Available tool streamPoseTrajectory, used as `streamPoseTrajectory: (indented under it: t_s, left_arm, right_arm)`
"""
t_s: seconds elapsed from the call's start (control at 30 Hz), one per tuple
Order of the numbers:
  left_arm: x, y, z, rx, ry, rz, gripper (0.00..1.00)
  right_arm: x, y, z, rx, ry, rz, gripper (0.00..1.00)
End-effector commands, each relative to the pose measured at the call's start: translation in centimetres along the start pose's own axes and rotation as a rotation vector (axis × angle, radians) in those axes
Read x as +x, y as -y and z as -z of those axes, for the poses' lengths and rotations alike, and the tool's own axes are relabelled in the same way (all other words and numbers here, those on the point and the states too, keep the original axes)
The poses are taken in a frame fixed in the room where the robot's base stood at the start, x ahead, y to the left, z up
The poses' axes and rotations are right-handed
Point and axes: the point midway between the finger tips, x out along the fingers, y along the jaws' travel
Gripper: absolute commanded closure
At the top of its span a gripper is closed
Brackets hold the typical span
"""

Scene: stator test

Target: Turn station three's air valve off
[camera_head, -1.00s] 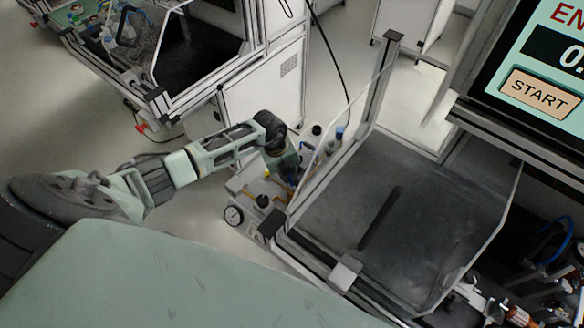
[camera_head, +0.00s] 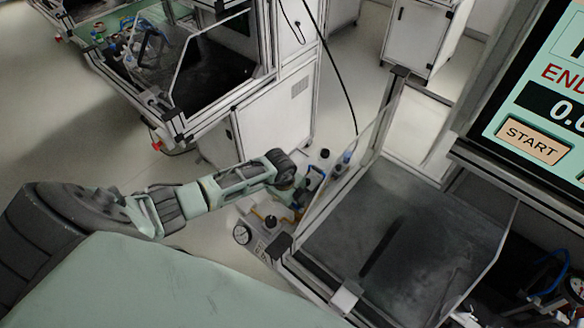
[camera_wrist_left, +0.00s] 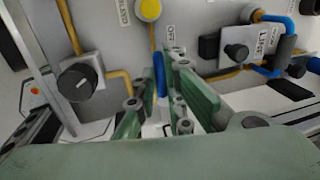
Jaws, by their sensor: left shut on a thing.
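The air valve's blue lever (camera_wrist_left: 161,75) stands upright in the left wrist view, next to a label reading OFF (camera_wrist_left: 171,32) on the white panel. My left gripper (camera_wrist_left: 168,88), with green fingers, is shut on the lever, one finger on each side. The fingers and the gripper body hide the lever's lower end. In the head view my left gripper (camera_head: 298,198) is small and dark above the white valve panel (camera_head: 252,207) at the station's left side. The lever cannot be made out clearly there. My right gripper is not in view.
A black knob (camera_wrist_left: 77,82) sits left of the lever and a yellow button (camera_wrist_left: 149,9) above it. A black fitting (camera_wrist_left: 236,52) with blue tubing is at the right.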

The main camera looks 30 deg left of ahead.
Motion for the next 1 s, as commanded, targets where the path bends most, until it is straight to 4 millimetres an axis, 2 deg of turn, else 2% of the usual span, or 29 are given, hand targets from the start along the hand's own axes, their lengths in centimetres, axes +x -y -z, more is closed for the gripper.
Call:
streamPoseTrajectory:
  t_s: [0.37,0.4,0.57,0.87,1.0]
  left_arm:
    - [0.1,-0.5,-0.3,-0.008,0.006,-0.012,1.0]
    - [0.1,-0.5,-0.2,-0.008,0.006,-0.013,0.88]
    - [0.2,-0.5,-0.2,-0.007,0.005,-0.012,0.75]
    - [0.0,-0.2,0.0,-0.006,0.001,-0.005,0.75]
    - [-0.8,-0.1,-0.1,-0.005,0.001,-0.003,0.75]
  right_arm:
    - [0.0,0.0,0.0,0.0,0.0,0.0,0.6]
    - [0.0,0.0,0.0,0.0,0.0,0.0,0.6]
    - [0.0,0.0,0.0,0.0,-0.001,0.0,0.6]
    - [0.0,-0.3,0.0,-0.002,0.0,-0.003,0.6]
    - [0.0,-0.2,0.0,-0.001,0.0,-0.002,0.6]
